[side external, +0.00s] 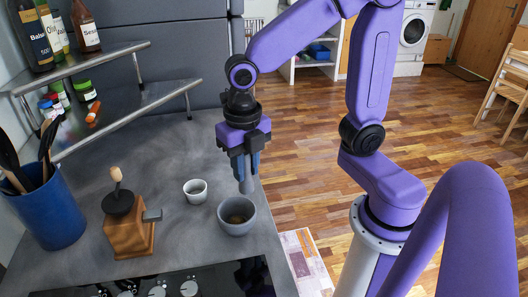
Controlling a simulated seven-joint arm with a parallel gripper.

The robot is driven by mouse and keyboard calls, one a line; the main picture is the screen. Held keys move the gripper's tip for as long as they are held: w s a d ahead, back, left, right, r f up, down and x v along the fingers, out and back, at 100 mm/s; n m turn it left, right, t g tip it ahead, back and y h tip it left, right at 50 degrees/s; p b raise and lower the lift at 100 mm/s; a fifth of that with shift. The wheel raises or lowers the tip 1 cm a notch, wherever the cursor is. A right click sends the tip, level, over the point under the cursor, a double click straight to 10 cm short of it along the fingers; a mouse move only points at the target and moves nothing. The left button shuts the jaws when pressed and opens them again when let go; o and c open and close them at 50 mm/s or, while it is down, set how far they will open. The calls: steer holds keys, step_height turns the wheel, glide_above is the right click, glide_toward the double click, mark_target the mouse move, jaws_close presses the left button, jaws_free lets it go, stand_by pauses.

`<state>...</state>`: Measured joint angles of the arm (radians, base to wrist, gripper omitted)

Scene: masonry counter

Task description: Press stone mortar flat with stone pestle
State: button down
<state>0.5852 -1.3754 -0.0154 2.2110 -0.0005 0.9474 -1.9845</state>
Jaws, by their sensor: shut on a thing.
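The stone mortar (237,226) is a grey bowl standing upright on the counter, near its right edge. Something brown shows inside it. My gripper (246,172) points down above the mortar and is shut on the stone pestle (246,187). The pestle is a grey rod that hangs nearly upright from the fingers. Its lower end is just above or at the mortar's rim; I cannot tell whether it touches. The upper part of the pestle is hidden by the fingers.
A small white cup (196,191) stands left of the mortar. A stove (170,284) lies in front. The counter (165,165) behind the cup is clear.

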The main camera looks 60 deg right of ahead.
mark_target(235, 199)
steer(key=shift+w+a+f+n, duration=0.2)
steer(key=shift+a+f+n, duration=0.4)
steer(key=shift+f, duration=0.7)
steer(key=shift+w+a+f+n, duration=0.3)
steer(key=shift+f+n, duration=0.5)
steer(key=shift+f, duration=0.55)
steer(key=shift+w+a+f+n, duration=0.15)
steer(key=shift+a+f+n, duration=0.45)
steer(key=shift+f, duration=0.7)
steer(key=shift+d+f, duration=0.15)
steer(key=shift+f, duration=0.35)
steer(key=shift+r, duration=2.3)
steer(key=shift+f, duration=1.8)
steer(key=shift+f, duration=0.2)
